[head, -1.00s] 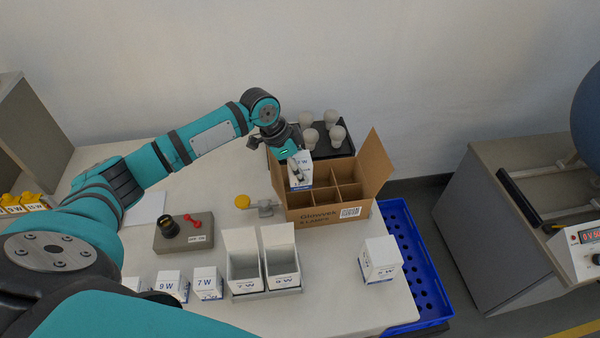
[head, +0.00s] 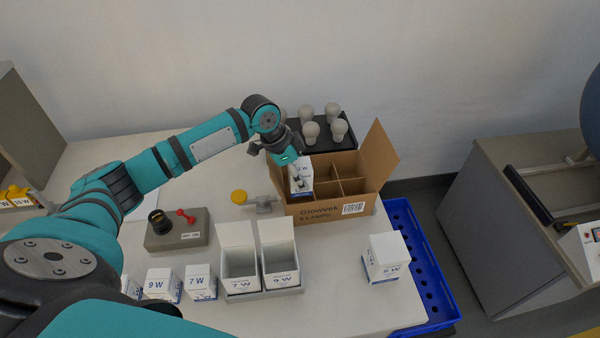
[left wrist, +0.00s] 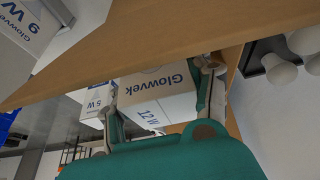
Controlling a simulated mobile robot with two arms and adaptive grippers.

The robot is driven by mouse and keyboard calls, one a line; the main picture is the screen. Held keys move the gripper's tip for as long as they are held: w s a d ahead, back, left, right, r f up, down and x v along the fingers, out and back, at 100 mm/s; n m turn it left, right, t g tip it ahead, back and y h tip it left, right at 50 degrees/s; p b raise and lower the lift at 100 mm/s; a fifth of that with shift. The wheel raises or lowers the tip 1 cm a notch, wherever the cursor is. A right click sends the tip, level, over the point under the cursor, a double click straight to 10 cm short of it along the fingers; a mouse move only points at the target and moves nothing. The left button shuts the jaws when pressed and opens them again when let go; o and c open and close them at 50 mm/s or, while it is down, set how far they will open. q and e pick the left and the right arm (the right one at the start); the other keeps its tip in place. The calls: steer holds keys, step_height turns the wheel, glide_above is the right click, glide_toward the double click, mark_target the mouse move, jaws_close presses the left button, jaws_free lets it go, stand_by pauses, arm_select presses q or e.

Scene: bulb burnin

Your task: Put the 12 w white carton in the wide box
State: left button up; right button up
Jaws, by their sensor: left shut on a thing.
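The white 12 W carton (head: 301,182) is upright at the left end of the wide brown box (head: 330,212). Its lower part seems to be inside the front left compartment; how deep I cannot tell. My left gripper (head: 294,164) is shut on it from above. In the left wrist view the carton (left wrist: 160,95) shows "Glowvek 12 W" between the two fingers (left wrist: 160,108), and a brown box wall (left wrist: 150,45) crosses close by. The other compartments that I can see look empty. My right gripper is in neither view.
A black tray with several bulbs (head: 311,132) stands behind the box. Two open white cartons (head: 240,268) stand in front of it, with 9 W and 7 W cartons (head: 201,282) to their left. Another white carton (head: 386,258) stands at the right, near a blue crate (head: 437,290).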

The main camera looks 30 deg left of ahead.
mark_target(302, 165)
arm_select(q)
steer(key=shift+f, duration=0.1)
steer(key=shift+f+b, duration=1)
steer(key=shift+f, duration=1.15)
steer(key=o, duration=0.9)
step_height(302, 165, up, 9)
steer(key=p, duration=0.9)
steer(key=shift+p, duration=0.35)
